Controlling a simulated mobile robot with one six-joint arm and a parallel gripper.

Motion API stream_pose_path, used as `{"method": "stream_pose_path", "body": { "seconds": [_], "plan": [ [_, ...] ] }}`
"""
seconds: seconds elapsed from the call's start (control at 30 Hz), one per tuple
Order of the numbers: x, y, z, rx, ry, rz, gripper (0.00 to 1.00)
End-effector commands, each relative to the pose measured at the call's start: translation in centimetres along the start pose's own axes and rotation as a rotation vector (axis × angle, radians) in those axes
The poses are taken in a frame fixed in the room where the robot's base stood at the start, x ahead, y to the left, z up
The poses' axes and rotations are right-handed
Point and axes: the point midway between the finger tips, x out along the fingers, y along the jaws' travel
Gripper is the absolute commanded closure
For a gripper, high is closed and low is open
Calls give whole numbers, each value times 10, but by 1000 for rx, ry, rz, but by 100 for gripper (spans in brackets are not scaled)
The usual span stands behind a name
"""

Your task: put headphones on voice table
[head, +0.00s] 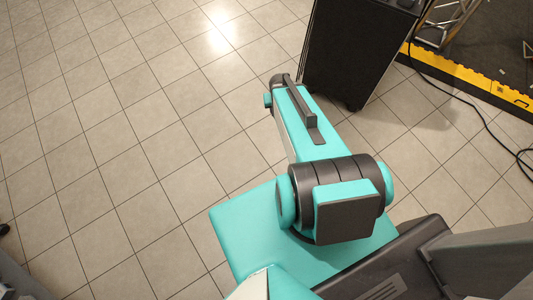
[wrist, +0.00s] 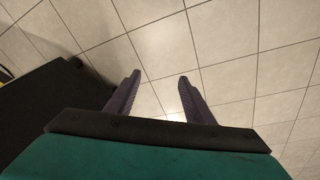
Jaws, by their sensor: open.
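My gripper (wrist: 160,82) shows in the wrist view with its two dark fingers spread apart. It is open, and only tiled floor shows between and beyond the fingers. In the head view my arm reaches away from my body over the floor, and the gripper itself cannot be made out there. No headphones show in either view. Nothing that I can tell to be the voice table shows.
A tall black cabinet (head: 352,55) stands at the top right, close to my arm's far end. Beyond it are a yellow-edged dark platform (head: 470,72), a metal truss (head: 447,22) and a black cable (head: 470,110) on the floor.

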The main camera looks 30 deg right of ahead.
Motion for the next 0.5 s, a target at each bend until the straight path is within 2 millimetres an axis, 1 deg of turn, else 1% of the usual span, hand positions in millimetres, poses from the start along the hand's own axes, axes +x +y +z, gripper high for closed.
{"method": "stream_pose_path", "body": {
  "seconds": [0.03, 0.07, 0.1, 0.17, 0.2, 0.27, 0.3, 0.37, 0.4, 0.5],
  "plan": [
    [4, -16, 24, -38, -55, -7, 52],
    [6, -23, 38, -57, -88, -11, 52],
    [8, -33, 56, -83, -132, -15, 52],
    [9, -46, 84, -125, -198, -20, 52],
    [10, -54, 103, -152, -243, -23, 52],
    [9, -65, 131, -193, -309, -26, 52],
    [9, -70, 150, -222, -354, -27, 52],
    [6, -78, 176, -261, -418, -29, 52],
    [4, -81, 193, -285, -458, -28, 52],
    [-1, -87, 227, -337, -542, -28, 52]
  ]
}}
